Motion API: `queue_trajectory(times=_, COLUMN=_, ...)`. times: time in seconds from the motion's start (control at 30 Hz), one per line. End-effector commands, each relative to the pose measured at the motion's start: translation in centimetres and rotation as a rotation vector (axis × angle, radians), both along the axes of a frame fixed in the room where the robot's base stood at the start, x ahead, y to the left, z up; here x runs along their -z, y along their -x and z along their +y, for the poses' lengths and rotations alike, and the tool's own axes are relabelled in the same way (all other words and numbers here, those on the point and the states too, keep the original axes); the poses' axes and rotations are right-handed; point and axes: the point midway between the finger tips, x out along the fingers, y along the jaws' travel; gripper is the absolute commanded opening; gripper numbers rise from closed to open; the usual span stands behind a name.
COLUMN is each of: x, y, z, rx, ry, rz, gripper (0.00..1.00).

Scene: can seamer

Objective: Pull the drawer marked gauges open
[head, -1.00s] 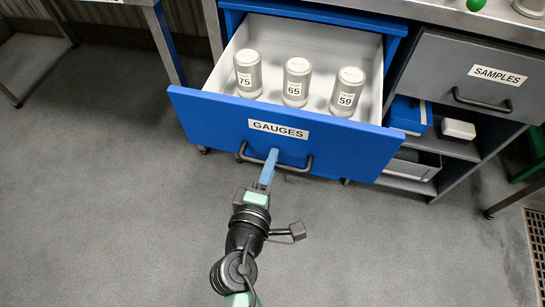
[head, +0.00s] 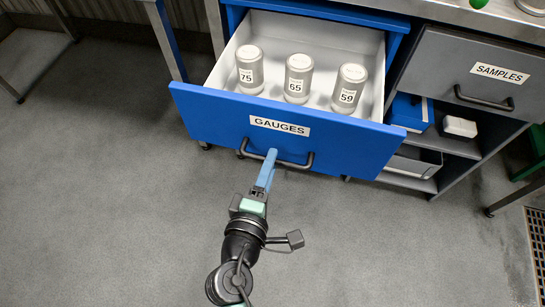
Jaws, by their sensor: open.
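The blue drawer marked GAUGES (head: 215,112) stands pulled out of the cabinet. Its white interior shows, with three grey cylinders marked 75 (head: 250,70), 65 (head: 298,79) and 59 (head: 349,88) standing upright inside. A dark bar handle (head: 294,165) runs across the lower part of its front. My gripper (head: 271,154) is at the handle's middle, its blue fingers pointing at the drawer front. The jaws are open; from this angle the gap between the fingers is hard to see, and I cannot tell whether they touch the bar.
A closed grey drawer marked SAMPLES (head: 450,70) is at the right, above open shelves with a blue box (head: 410,113) and a white box (head: 459,127). A table leg (head: 165,40) stands left of the drawer. The grey floor (head: 110,190) in front is clear.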

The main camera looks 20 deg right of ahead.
Motion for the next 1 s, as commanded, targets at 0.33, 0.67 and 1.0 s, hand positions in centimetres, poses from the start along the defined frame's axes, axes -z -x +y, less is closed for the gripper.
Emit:
queue_trajectory(times=0.33, x=-1.5, y=6.3, z=4.2, rx=-0.002, ry=-0.002, rz=0.004, gripper=0.47)
queue_trajectory(times=0.67, x=-2.2, y=8.7, z=5.8, rx=0.001, ry=-0.001, rz=0.000, gripper=0.47)
queue_trajectory(times=1.0, x=-2.2, y=8.7, z=5.8, rx=0.001, ry=-0.001, rz=0.000, gripper=0.47)
